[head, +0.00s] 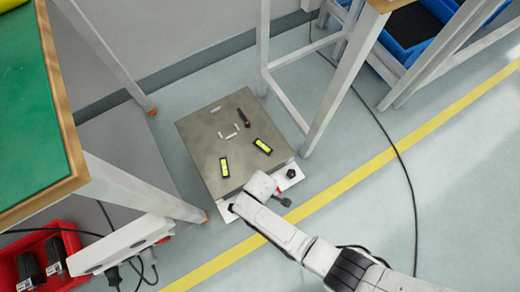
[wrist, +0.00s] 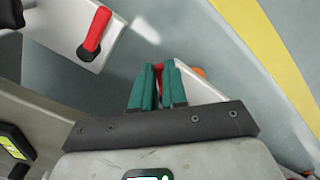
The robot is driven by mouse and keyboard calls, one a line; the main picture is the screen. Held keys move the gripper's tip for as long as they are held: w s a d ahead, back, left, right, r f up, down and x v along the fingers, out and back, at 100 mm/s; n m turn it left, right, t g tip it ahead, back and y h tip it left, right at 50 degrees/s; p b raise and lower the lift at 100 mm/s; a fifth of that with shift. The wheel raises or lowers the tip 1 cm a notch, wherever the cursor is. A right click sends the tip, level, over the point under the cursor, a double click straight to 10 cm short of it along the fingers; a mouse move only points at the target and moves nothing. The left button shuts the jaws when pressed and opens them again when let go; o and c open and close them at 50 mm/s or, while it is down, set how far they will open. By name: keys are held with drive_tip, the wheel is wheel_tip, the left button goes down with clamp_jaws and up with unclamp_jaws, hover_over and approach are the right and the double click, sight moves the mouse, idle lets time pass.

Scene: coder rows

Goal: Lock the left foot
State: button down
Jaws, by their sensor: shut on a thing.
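The square plate-topped machine (head: 222,133) stands on the floor. A red lever with a black end (wrist: 95,32) sits on a white ledge in the upper left of the wrist view; the fingers are apart from it. My gripper (wrist: 159,85) has its teal fingers close together on a red piece (wrist: 158,69), which looks like another red lever and is mostly hidden. A white ledge (wrist: 205,93) shows behind the fingers. In the head view my arm reaches the machine's front edge and hides the fingers. A white corner ledge (head: 226,213) shows left of my wrist.
A green-topped bench (head: 35,110) stands at left, with a red crate (head: 62,229) below. A table leg (head: 335,85) rises right of the machine. A black cable (head: 400,160) crosses the floor near the yellow line (head: 375,163). Floor to the right is mostly clear.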

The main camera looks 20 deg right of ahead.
drive_tip(key=shift+w+d+n, duration=0.1)
drive_tip(key=shift+n, duration=0.2)
drive_tip(key=c, duration=1.2)
unclamp_jaws()
drive_tip(key=shift+o, duration=0.2)
wheel_tip(320, 180, up, 11)
drive_tip(key=p, duration=0.6)
drive_tip(key=shift+f+p, duration=0.15)
drive_tip(key=shift+p, duration=0.2)
